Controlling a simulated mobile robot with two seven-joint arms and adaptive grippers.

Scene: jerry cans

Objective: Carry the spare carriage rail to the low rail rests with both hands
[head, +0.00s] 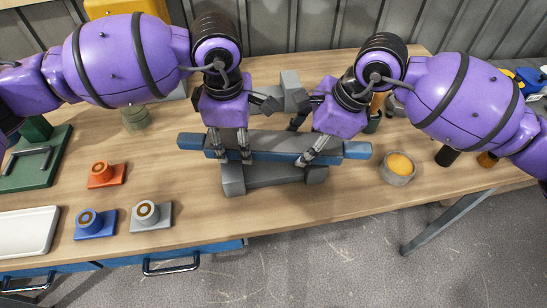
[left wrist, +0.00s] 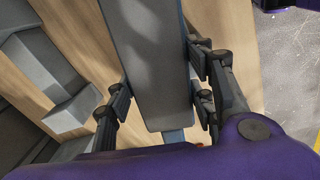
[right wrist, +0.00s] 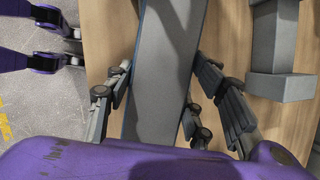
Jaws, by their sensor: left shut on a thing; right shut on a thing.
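The spare carriage rail (head: 273,143), a long grey bar with blue ends, lies across the middle of the workbench view. My left gripper (head: 232,155) is shut on it left of its middle, and my right gripper (head: 306,158) is shut on it right of its middle. The rail runs between the fingers in the left wrist view (left wrist: 150,65) and the right wrist view (right wrist: 162,70). A low grey rest (head: 275,178) is below and in front of the rail. Whether the rail touches it is unclear. Another grey rest (head: 290,88) stands behind, partly hidden by my grippers.
Orange (head: 105,174), blue (head: 92,222) and grey (head: 150,214) blocks with round tops stand at the left. A white tray (head: 28,232) is at the front left. A cup with yellow contents (head: 398,168) stands right of the rail. Bare wood lies in front of the low rest.

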